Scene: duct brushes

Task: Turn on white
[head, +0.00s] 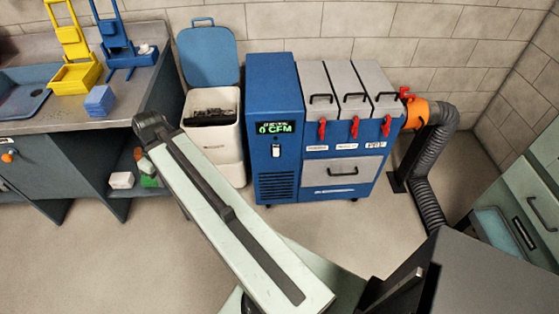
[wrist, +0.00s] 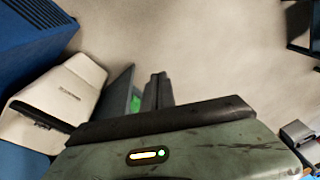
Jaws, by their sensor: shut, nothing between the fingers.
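A small white switch (head: 276,151) is on the front of the blue machine (head: 272,105), below a display (head: 274,128) that reads 0 CFM in green. I cannot tell the switch's position. In the head view my arm reaches to the upper left, and its end is left of the machine, in front of the white bin and bench. My gripper (wrist: 158,80) shows in the wrist view as dark fingers, shut and empty, over bare floor and apart from the machine. A blue machine side (wrist: 30,35) fills the wrist view's upper left corner. The switch is not visible there.
A white bin (head: 229,160) with an open blue lid (head: 208,57) stands left of the machine. Red handles (head: 322,129) sit on the machine's front. An orange collar (head: 416,112) and grey hose (head: 426,190) are at its right. The floor before it is partly clear.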

